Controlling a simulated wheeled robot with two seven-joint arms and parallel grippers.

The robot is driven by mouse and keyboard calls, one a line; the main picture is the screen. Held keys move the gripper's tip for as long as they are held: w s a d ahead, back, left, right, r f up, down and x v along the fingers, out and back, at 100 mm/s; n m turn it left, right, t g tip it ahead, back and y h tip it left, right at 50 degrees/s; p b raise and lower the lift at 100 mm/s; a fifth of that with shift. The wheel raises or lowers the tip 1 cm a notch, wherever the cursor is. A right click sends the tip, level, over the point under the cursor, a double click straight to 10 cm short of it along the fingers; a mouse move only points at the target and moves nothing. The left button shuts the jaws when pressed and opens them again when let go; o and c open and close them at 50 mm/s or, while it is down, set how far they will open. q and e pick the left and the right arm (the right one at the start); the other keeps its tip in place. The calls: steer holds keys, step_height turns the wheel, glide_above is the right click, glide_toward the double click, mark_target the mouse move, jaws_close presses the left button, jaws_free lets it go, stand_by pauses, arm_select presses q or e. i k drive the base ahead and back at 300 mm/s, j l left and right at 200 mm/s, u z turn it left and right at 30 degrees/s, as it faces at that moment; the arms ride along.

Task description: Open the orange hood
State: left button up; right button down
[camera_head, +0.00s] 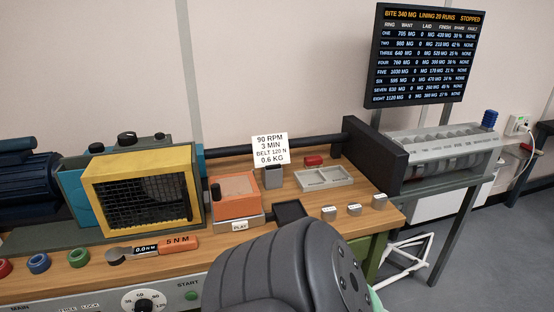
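The orange hood (236,206) is a small orange box with a paler top and a dark knob at its left edge. It sits on a grey base on the wooden bench, and it looks closed. A "PLAY" label (240,226) is at its front. Neither of my grippers shows. A large dark grey rounded link, which looks like part of my own arm, fills the bottom middle in front of the bench and hides part of its front edge.
A yellow mesh guard (143,196) stands left of the hood. A grey tray (323,178), dark tray (290,211) and small grey blocks (354,209) lie right. A sign (270,149) stands behind.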

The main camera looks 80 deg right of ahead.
mark_target(244, 205)
steer(key=k+z, duration=0.1)
steer(key=z, duration=2.15)
